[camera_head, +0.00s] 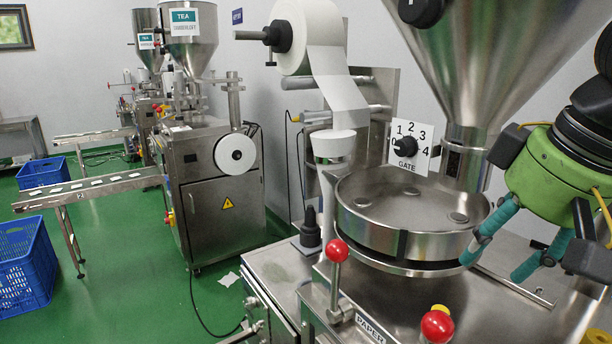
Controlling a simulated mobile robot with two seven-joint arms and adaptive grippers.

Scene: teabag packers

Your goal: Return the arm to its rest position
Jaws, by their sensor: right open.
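My right gripper (496,266) comes in from the right edge, with a green and black body and teal fingers. Its fingers are spread and nothing is between them. They point down and left at the right side of the round steel pan (385,222) of the nearest machine. One finger overlaps the pan's right rim in the picture; I cannot tell whether it touches. My left gripper is out of view.
A steel hopper (490,45) rises above the pan, beside a gate dial (407,147). Red-knobbed levers (337,251) stand in front. A paper roll (300,35) hangs behind. Another packing machine (215,200), a conveyor (95,188) and blue crates (25,266) stand left. Green floor lies open between.

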